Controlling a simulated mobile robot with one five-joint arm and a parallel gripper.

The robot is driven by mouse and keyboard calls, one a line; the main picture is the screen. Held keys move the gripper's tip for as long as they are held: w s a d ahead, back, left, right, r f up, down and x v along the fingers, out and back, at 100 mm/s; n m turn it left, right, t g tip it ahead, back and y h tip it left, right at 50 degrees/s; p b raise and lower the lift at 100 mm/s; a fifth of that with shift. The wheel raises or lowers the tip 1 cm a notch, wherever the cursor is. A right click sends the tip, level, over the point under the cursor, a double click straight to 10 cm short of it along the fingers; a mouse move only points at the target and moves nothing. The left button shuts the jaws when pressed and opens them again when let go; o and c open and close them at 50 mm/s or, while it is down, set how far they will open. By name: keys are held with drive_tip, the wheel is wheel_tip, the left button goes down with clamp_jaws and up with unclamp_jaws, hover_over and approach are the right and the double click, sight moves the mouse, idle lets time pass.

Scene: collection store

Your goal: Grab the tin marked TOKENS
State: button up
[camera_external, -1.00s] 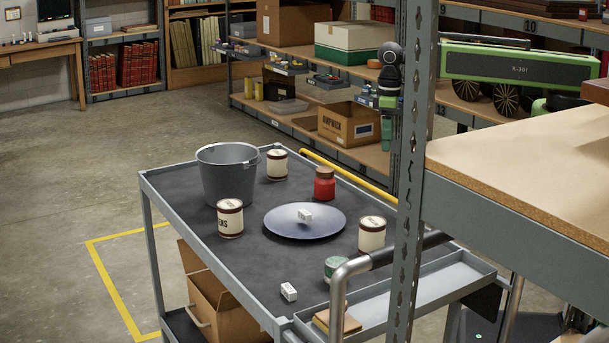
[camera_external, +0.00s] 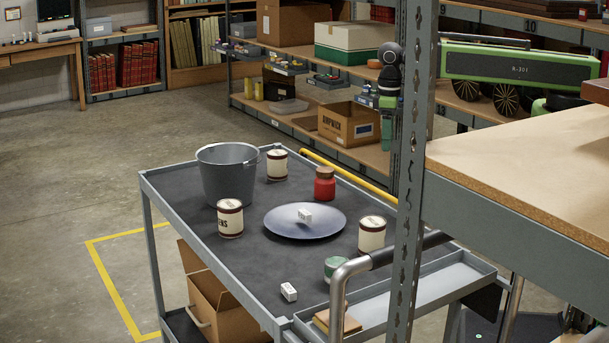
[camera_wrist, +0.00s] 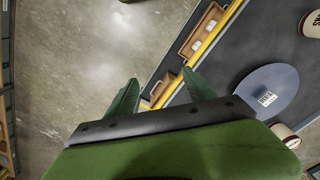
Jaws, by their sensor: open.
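A cream tin with dark bands (camera_external: 230,218) stands upright on the grey cart at the near left, by the bucket; its visible letters end in ENS. Two similar tins stand at the back (camera_external: 277,165) and right (camera_external: 372,234); their lettering is too small to read. In the wrist view, a tin cut off at the upper right edge (camera_wrist: 311,23) shows a few upside-down letters, and another tin (camera_wrist: 283,134) is partly hidden. My gripper (camera_wrist: 160,77) has its two green fingers apart with nothing between them, left of the plate in the wrist view.
The cart also holds a grey bucket (camera_external: 228,178), red jar (camera_external: 325,184), blue-grey plate (camera_external: 285,226) with a small white box (camera_external: 304,216), another white box (camera_external: 289,292) and green jar (camera_external: 336,268). A yellow bar (camera_wrist: 200,48) edges the cart. A shelf post (camera_external: 411,180) blocks part of the view.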

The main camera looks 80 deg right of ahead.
idle(0.4)
drive_tip(key=o, duration=0.4)
